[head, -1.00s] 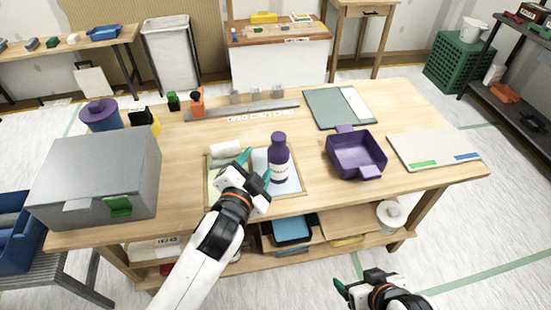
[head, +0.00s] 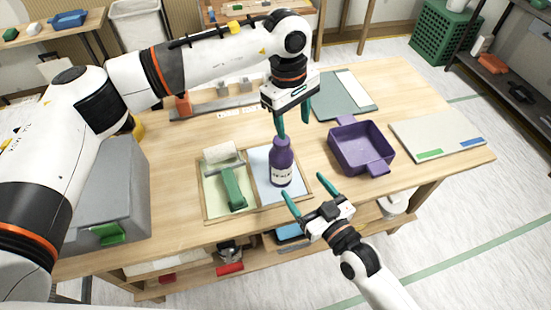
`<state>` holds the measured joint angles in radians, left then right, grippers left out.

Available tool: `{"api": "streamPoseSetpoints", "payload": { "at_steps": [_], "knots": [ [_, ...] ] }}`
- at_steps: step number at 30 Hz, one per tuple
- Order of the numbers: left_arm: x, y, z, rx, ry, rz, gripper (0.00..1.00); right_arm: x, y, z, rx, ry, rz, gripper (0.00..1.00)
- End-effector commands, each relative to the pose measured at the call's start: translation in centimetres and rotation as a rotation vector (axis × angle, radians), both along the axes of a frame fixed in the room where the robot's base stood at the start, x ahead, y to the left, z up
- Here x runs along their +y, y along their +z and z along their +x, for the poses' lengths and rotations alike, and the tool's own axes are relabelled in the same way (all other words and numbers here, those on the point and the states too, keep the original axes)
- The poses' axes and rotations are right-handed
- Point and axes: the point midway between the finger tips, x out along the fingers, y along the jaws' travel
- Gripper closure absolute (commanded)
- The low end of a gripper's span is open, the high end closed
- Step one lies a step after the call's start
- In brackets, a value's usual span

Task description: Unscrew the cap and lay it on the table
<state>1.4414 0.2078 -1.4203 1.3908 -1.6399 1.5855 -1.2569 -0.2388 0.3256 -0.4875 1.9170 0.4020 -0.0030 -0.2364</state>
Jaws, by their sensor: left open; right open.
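A purple bottle (head: 281,168) with a pale label stands upright on the pale blue right half of a shallow wooden tray (head: 245,212). Its purple cap (head: 281,141) shows at its top. My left gripper (head: 292,120) points down from above with its fingers apart. One finger appears just over the cap; I cannot tell whether it touches. My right gripper (head: 305,189) is open and empty in front of the bottle, its fingers pointing towards the tray's front right corner. It looks apart from the bottle.
A paint roller (head: 234,187) with a green handle lies in the tray's green left half. A purple bin (head: 358,150) stands to the right, with a white board (head: 437,137) beyond it. A grey box (head: 118,200) is at the left. Bare table (head: 310,150) lies between bottle and bin.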

Motion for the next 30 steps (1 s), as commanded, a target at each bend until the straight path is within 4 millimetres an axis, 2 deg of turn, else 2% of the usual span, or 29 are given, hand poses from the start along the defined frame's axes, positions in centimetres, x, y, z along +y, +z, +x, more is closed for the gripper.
{"api": "streamPoseSetpoints", "payload": {
  "at_steps": [1,3,6,11,21,30],
  "knots": [
    [1.1,0.5,0.7,-0.022,-0.004,0.051,0.45,0.0,0.1,0.0,-0.010,0.000,0.005,0.18],
    [2.0,0.8,1.2,-0.036,-0.006,0.093,0.45,0.1,0.2,0.2,-0.018,-0.001,0.010,0.18],
    [2.4,1.0,1.4,-0.043,-0.008,0.113,0.45,0.3,0.2,0.7,-0.024,-0.002,0.013,0.18],
    [2.4,1.0,1.4,-0.041,-0.008,0.110,0.45,1.5,0.3,2.7,-0.025,-0.003,0.014,0.18],
    [2.3,1.0,1.3,-0.040,-0.007,0.108,0.45,4.9,0.3,8.1,-0.024,-0.002,0.012,0.18],
    [2.3,0.9,1.3,-0.040,-0.007,0.108,0.45,6.2,0.2,10.2,-0.021,-0.002,0.013,0.18]
  ]
}}
